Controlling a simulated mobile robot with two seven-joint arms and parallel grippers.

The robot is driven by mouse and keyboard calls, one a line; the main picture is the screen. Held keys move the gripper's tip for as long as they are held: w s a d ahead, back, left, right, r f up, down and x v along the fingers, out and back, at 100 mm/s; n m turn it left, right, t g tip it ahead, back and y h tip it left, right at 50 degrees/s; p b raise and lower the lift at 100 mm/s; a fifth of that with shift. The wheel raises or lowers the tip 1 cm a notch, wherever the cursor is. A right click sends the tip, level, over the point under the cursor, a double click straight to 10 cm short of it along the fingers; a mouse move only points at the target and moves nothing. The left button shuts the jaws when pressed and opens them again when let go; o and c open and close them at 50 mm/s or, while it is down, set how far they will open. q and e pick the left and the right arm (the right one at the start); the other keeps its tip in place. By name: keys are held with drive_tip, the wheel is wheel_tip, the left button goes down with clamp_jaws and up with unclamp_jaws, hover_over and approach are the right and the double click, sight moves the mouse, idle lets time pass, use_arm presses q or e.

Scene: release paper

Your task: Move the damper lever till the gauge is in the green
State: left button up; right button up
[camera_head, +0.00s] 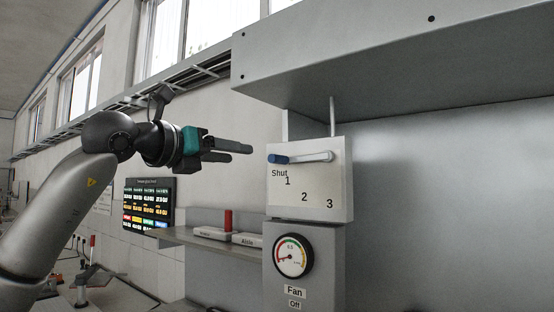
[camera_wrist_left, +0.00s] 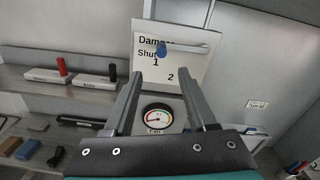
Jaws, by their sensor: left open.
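The damper lever (camera_head: 300,157) is a grey bar with a blue grip on a white panel (camera_head: 342,190) marked Shut, 1, 2 and 3. Its blue end points left, beside Shut. The lever also shows in the left wrist view (camera_wrist_left: 182,49). The round gauge (camera_head: 292,256) is below the panel, with green, yellow and red bands; I cannot tell the exact needle reading. It also shows in the left wrist view (camera_wrist_left: 157,118). My left gripper (camera_head: 250,152) is open and empty, left of the blue grip and apart from it. My right gripper is not in view.
A grey hood (camera_head: 400,60) overhangs the panel. A shelf (camera_head: 180,238) at left carries white boxes (camera_head: 212,234) with a red and a black handle. A dark display (camera_head: 149,204) hangs on the wall. A Fan label (camera_head: 294,292) sits under the gauge.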

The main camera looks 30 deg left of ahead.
sight(277, 159)
use_arm(q)
drive_tip(key=w+p, duration=0.1)
drive_tip(key=w, duration=0.4)
drive_tip(key=w+d+p, duration=0.1)
drive_tip(key=w+p, duration=0.1)
drive_tip(key=w, duration=0.2)
drive_tip(key=w+p, duration=0.2)
drive_tip(key=w, duration=0.3)
drive_tip(key=shift+w+d, duration=0.2)
drive_tip(key=shift+w, duration=0.15)
clamp_jaws()
idle(0.7)
